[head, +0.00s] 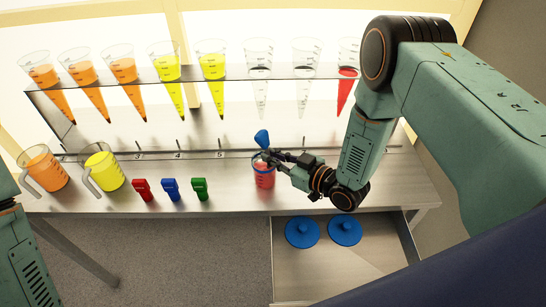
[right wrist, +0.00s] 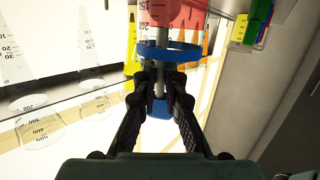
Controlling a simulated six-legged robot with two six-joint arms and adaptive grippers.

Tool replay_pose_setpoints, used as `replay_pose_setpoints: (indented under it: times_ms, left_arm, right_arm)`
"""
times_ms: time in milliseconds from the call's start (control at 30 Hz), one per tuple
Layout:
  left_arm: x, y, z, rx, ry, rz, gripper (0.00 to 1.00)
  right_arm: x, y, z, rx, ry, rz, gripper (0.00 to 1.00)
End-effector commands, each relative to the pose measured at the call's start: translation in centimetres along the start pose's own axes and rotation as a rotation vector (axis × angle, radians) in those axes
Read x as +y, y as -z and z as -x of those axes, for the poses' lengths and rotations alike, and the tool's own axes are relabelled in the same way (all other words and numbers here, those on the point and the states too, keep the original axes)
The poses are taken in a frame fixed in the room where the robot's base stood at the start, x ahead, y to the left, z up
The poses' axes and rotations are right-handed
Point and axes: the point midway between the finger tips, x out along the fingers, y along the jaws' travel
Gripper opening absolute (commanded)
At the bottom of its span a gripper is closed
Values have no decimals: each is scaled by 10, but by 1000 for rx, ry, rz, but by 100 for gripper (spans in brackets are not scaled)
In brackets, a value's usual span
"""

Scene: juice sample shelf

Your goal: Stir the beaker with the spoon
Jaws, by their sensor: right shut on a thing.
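My right gripper (head: 267,156) is at the beaker's mouth, shut on the spoon (head: 262,138). The spoon's blue end sticks up above the fingers. In the right wrist view the spoon's blue part (right wrist: 156,108) lies between the fingers of my right gripper (right wrist: 159,80). Its lower end is hidden. My left gripper is out of view.
A rack (head: 232,78) behind holds several cone-shaped vessels with orange, yellow, clear and red contents. An orange jug (head: 43,170) and a yellow jug (head: 104,170) stand left. Red, blue and green small items (head: 171,190) sit near the front edge. An open drawer (head: 300,270) holds two blue lids.

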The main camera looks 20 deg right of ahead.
Motion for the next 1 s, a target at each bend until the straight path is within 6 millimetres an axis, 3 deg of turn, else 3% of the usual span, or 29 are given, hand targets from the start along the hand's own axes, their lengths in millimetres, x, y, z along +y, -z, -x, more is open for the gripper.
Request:
replay_pose_setpoints:
  times_ms: [100, 1000]
  left_arm:
    - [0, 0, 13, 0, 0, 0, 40]
    - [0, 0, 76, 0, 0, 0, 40]
  right_arm:
    - [1, 16, 3, 2, 0, 1, 0]
    - [5, 91, 17, 4, 0, 1, 0]
